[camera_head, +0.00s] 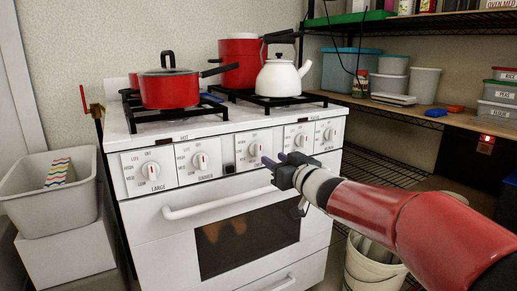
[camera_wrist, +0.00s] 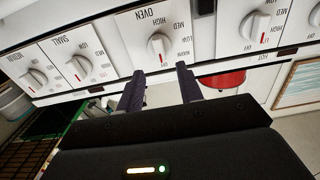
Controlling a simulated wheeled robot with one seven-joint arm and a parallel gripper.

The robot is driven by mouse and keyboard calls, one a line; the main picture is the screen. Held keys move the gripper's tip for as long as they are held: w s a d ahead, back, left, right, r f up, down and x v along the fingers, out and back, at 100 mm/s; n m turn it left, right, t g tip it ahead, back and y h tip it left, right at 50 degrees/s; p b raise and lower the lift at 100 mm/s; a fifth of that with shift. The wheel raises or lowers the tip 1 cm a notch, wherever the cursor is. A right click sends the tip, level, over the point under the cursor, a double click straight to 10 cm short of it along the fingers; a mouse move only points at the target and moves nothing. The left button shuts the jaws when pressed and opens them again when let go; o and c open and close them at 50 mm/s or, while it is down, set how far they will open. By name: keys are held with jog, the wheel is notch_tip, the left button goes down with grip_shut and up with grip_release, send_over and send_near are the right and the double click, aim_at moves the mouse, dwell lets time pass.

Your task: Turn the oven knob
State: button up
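The oven knob (camera_wrist: 160,45) is white with a red mark, on a white panel labelled OVEN in the wrist view, which looks upside down. In the head view it is the middle knob (camera_head: 255,152) on the front of the white stove (camera_head: 184,194). My gripper (camera_wrist: 158,74) is open and empty, with two dark fingers pointing at the oven knob. The knob lies just beyond and between the fingertips in the wrist view. In the head view my gripper (camera_head: 274,160) is close to the right of the knob. I cannot tell whether they touch.
Other knobs flank it, such as the LARGE knob (camera_head: 151,171). An oven handle (camera_head: 216,203) runs below the panel. A red pot (camera_head: 169,88) and a white kettle (camera_head: 279,78) stand on top. A bucket (camera_head: 372,264) is beside the stove.

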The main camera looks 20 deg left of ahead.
aim_at(260, 150)
jog(key=x, duration=0.7)
jog(key=shift+c, duration=0.3)
grip_shut()
